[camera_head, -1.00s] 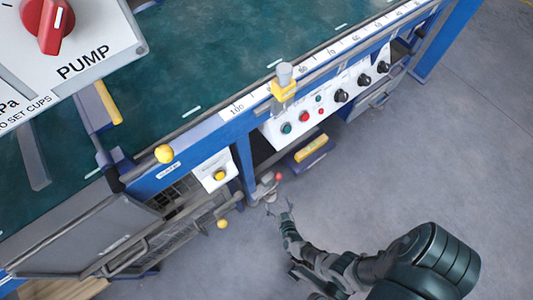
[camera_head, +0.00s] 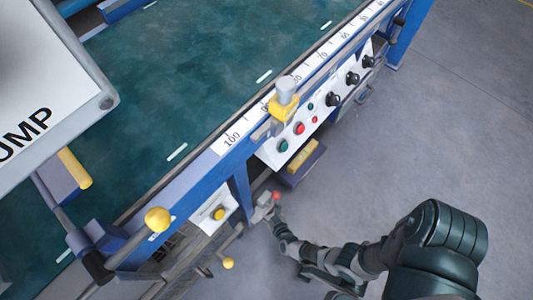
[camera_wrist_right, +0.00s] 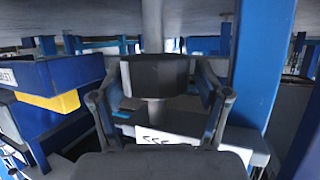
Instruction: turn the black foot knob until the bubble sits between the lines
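The black foot knob (camera_wrist_right: 155,76) is in the middle of the right wrist view, on an upright grey stem. My right gripper (camera_wrist_right: 160,82) has one finger on each side of it. The fingers look spread, with a small gap at the right; contact at the left cannot be told. In the head view my right gripper (camera_head: 270,212) is low beside the blue frame leg (camera_head: 239,180), near a small red ball (camera_head: 277,195). The foot knob cannot be made out there. The bubble and its lines are not visible in either view. My left gripper is out of view.
The blue-framed table with a green top (camera_head: 200,90) fills the left and middle. Its front carries a white control panel (camera_head: 290,145) and a yellow-knobbed lever (camera_head: 158,219). A blue and yellow pedal (camera_head: 303,160) is beside the leg. Grey floor (camera_head: 450,130) is clear at right.

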